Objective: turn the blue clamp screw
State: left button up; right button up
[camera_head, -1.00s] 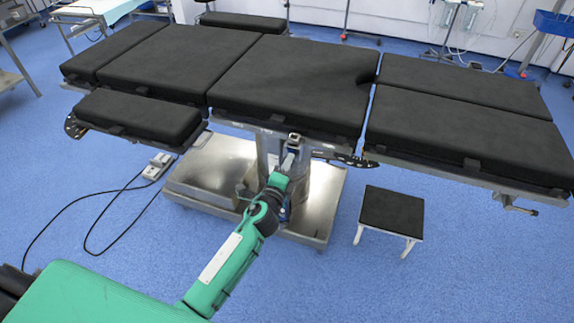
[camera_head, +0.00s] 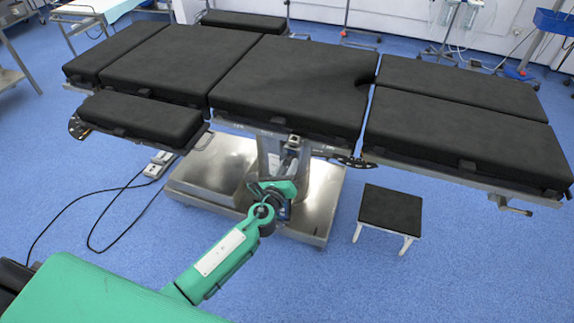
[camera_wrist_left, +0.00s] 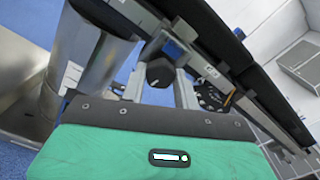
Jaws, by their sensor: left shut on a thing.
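The clamp screw shows in the left wrist view as a dark round knob (camera_wrist_left: 159,73) with a blue part (camera_wrist_left: 174,48) just beyond it, by the table's side rail. My left gripper (camera_wrist_left: 160,82) has its two grey fingers on either side of the knob and is shut on it. In the head view my left gripper (camera_head: 291,146) is at the near edge of the operating table (camera_head: 290,85), in front of its column. The screw is too small and too covered by the gripper to make out there. My right gripper is not in view.
The metal table base (camera_head: 210,176) is below my left arm. A black-topped step stool (camera_head: 390,208) stands on the floor to the right. A foot pedal (camera_head: 157,165) and its cable lie to the left. The blue floor in front is otherwise clear.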

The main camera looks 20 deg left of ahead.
pick_arm(q)
jog(key=shift+m+p, duration=0.3)
jog(key=shift+m, duration=0.7)
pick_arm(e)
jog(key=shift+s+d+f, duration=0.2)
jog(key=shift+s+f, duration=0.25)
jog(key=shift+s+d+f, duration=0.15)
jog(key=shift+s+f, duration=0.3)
pick_arm(q)
jog(key=o, duration=1)
jog(key=shift+f, duration=0.1)
jog(key=shift+c, duration=0.2)
jog(key=shift+s, duration=0.1)
jog(key=s+b, duration=0.1)
jog(key=s, duration=1.2)
jog(key=shift+s+a, duration=0.25)
jog(key=shift+s, duration=0.05)
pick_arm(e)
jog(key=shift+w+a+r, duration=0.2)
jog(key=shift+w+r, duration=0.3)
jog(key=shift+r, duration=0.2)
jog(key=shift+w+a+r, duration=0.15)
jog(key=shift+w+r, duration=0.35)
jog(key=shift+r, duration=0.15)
